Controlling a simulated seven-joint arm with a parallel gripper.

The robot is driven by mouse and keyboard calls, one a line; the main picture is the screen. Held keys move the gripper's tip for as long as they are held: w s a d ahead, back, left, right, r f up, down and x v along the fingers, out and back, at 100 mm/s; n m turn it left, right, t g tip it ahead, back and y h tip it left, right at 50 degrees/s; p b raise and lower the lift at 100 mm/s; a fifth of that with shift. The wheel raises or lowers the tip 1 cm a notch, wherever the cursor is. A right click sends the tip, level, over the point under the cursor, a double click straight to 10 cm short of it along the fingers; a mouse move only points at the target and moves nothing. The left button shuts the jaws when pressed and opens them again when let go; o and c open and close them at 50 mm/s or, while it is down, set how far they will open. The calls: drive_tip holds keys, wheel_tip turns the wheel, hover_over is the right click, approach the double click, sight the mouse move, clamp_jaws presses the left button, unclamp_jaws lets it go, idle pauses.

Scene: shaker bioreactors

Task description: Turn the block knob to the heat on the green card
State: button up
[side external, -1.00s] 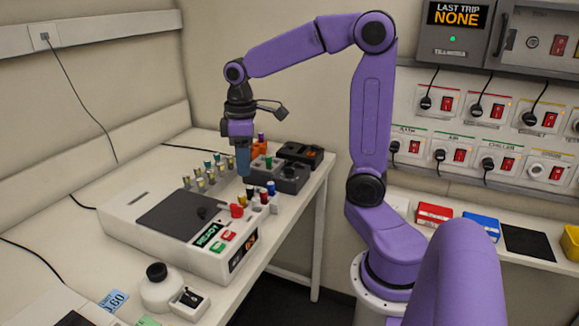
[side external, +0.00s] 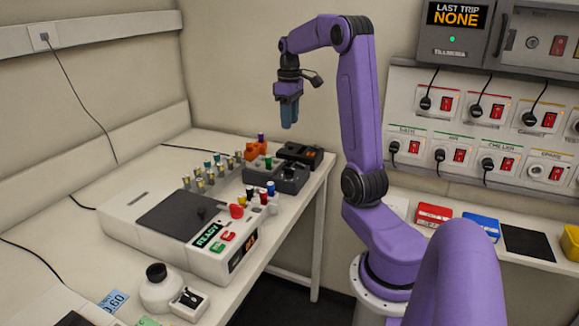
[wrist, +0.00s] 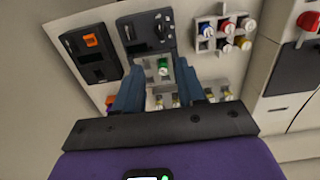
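The dark grey block (side external: 291,178) stands at the bench's far right end, with a black knob (side external: 289,171) on top. In the wrist view the block (wrist: 147,36) is beyond my fingers, its knob (wrist: 160,27) near its right edge; I cannot read its setting. A green-capped tube (wrist: 163,67) stands beside the block. A green card (side external: 148,321) lies at the bottom edge of the side view, mostly cut off and unreadable. My gripper (side external: 288,118) hangs in the air above the block. In the wrist view my gripper (wrist: 162,90) is open and empty.
A vial rack (wrist: 222,36) with coloured caps is right of the block. A dark device with an orange part (wrist: 91,40) is left of it. The white shaker (side external: 180,230) shows "READY". A blue card (side external: 113,300) and a white bottle (side external: 160,288) are nearer the camera.

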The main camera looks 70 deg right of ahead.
sight(289, 168)
wheel_tip(289, 168, down, 16)
drive_tip(key=shift+f, duration=0.1)
idle(0.4)
clamp_jaws()
